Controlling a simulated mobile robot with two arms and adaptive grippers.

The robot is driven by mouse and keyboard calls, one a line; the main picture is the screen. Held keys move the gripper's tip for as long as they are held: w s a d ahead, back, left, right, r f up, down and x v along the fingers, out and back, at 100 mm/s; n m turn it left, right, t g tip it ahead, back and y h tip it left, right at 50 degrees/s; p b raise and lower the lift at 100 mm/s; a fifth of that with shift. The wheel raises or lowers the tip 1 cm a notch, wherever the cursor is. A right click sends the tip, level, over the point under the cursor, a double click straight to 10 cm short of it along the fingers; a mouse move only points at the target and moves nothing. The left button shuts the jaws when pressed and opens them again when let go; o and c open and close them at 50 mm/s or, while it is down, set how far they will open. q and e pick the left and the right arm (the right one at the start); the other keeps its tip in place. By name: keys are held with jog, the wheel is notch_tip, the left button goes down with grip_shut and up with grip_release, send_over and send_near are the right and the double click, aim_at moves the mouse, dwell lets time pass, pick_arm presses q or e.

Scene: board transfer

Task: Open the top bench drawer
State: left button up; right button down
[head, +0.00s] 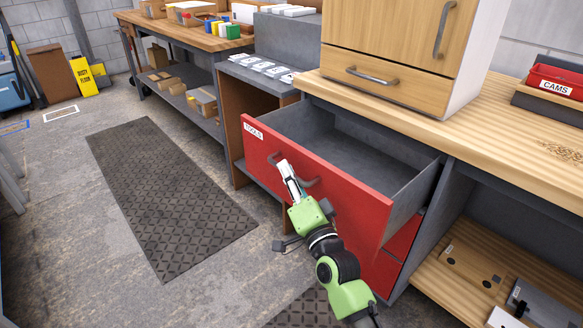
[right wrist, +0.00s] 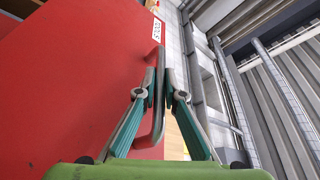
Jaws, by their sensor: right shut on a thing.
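The top bench drawer (head: 350,204) has a red front with a white TOOLS label (head: 253,130). It stands pulled well out from the bench, and its grey inside looks empty. My right gripper (head: 286,166) is at the middle of the drawer front, shut on the drawer's handle (head: 312,183). In the right wrist view the handle (right wrist: 158,108) passes between the fingers of the gripper (right wrist: 160,92), close to the red front (right wrist: 75,85). My left gripper is not in view.
Another red drawer front (head: 404,238) shows below. A wooden cabinet (head: 395,40) stands on the bench top (head: 420,125) above. A dark ribbed mat (head: 165,190) lies on the floor to the left. An open lower shelf (head: 460,285) with parts is at the right.

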jog(key=shift+f, duration=0.1)
dwell(0.3)
jog(key=c, duration=2.1)
grip_release()
jog(key=shift+c, duration=0.2)
jog(key=v, duration=1.2)
